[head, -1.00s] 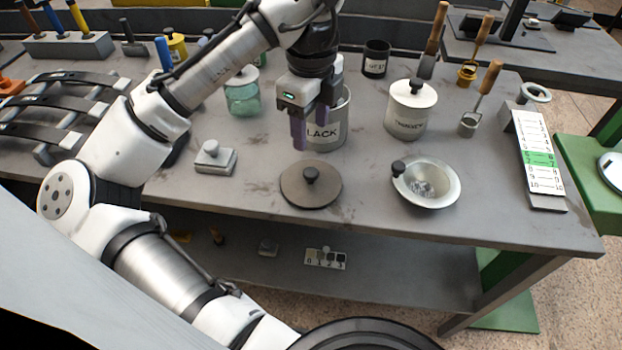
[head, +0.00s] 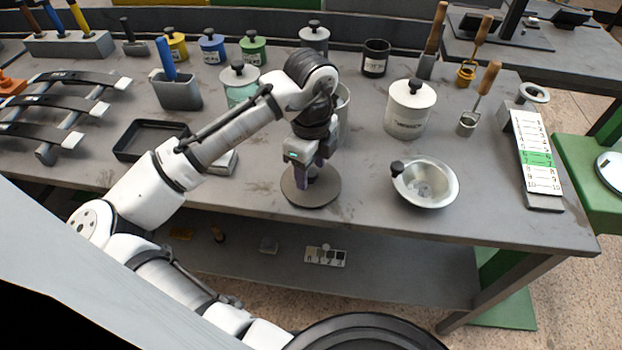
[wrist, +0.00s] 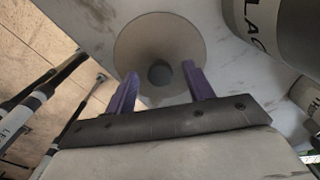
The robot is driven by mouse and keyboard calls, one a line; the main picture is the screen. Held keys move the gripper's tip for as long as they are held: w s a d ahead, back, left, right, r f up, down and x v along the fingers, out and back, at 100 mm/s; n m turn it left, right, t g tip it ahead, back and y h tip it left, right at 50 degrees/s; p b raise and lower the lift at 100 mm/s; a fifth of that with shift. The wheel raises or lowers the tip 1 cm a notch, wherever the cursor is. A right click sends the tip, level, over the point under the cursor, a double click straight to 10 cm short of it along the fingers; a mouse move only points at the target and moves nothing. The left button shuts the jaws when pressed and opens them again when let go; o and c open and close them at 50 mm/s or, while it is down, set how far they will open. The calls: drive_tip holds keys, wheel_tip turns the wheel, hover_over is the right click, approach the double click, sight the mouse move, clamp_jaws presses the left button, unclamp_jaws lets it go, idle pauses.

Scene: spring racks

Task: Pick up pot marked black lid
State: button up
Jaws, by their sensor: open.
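The round grey-brown lid (head: 328,196) lies flat on the table near its front edge. It also shows in the wrist view (wrist: 140,42), with its dark knob (wrist: 160,75) near the middle. My gripper (head: 312,184) is open and points down over the lid. In the wrist view its two purple fingers (wrist: 160,72) stand either side of the knob, with nothing between them gripped. The pot (head: 345,112) is mostly hidden behind my arm. In the wrist view the pot (wrist: 275,30) shows the letters "LAC" at the upper right.
A white lidded canister (head: 408,112) and a metal bowl (head: 440,195) stand to the right. A small grey lidded block (head: 228,163) is left of the lid, partly behind my arm. A black tray (head: 125,145) lies further left. Bare table lies between lid and bowl.

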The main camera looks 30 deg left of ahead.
drive_tip(key=shift+c, duration=0.3)
drive_tip(key=c, duration=1)
drive_tip(key=shift+r, duration=0.15)
drive_tip(key=shift+c, duration=0.2)
